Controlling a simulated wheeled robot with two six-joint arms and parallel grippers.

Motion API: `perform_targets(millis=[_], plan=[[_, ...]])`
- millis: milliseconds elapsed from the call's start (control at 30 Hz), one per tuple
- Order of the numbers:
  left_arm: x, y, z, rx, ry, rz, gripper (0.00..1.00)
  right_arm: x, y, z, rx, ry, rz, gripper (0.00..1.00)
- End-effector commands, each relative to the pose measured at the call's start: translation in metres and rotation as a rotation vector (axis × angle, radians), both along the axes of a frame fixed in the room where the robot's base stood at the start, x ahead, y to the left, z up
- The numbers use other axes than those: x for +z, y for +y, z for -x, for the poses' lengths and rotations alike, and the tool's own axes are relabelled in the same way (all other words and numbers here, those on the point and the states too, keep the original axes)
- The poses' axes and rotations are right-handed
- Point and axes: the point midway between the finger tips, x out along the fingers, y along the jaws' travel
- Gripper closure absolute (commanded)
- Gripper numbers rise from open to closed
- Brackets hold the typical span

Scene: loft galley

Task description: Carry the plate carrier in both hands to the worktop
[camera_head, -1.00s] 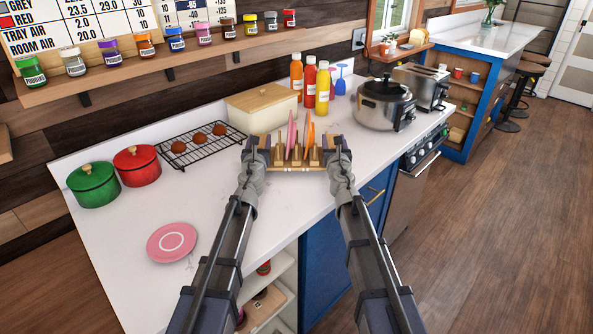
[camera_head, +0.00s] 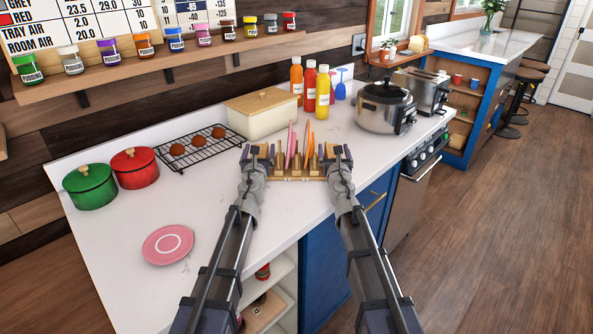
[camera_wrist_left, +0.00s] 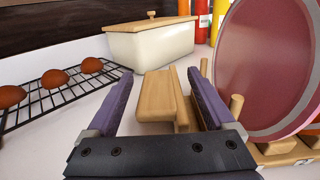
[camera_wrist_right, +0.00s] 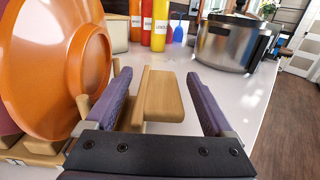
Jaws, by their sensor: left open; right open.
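The wooden plate carrier (camera_head: 297,178) is near the front edge of the white worktop (camera_head: 215,205) and looks upright. It holds a pink plate (camera_wrist_left: 265,65) and an orange plate (camera_wrist_right: 55,60) on edge. My left gripper (camera_head: 257,151) is at its left end, open, with a wooden end handle (camera_wrist_left: 157,97) between the fingers. My right gripper (camera_head: 334,151) is at its right end, open, with the other handle (camera_wrist_right: 165,97) between the fingers. Gaps show beside both handles. The carrier's underside is partly hidden, but it appears to rest on the worktop.
Behind the carrier stand a cream bread box (camera_head: 262,118) and several sauce bottles (camera_head: 322,92). A slow cooker (camera_head: 384,110) is to the right. A cooling rack (camera_head: 190,158), green pot (camera_head: 91,187), red pot (camera_head: 135,168) and loose pink plate (camera_head: 168,244) are left.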

Motion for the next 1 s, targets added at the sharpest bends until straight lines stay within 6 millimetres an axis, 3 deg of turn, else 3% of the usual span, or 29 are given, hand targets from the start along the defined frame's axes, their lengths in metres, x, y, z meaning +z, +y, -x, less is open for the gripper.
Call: perform_targets(millis=[267, 700, 833, 1000], plan=[[0.000, 0.000, 0.019, 0.000, 0.000, 0.000, 0.13, 0.000, 0.000, 0.000, 0.000, 0.000, 0.000, 0.13], [0.000, 0.000, 0.104, -0.001, 0.000, 0.000, 0.13, 0.000, 0.000, 0.000, 0.000, 0.000, 0.000, 0.13], [0.000, 0.000, 0.117, -0.001, 0.000, 0.000, 0.13, 0.000, 0.000, 0.000, 0.000, 0.000, 0.000, 0.13], [0.000, 0.000, 0.121, 0.000, 0.000, 0.000, 0.13, 0.000, 0.000, 0.000, 0.000, 0.000, 0.000, 0.13]])
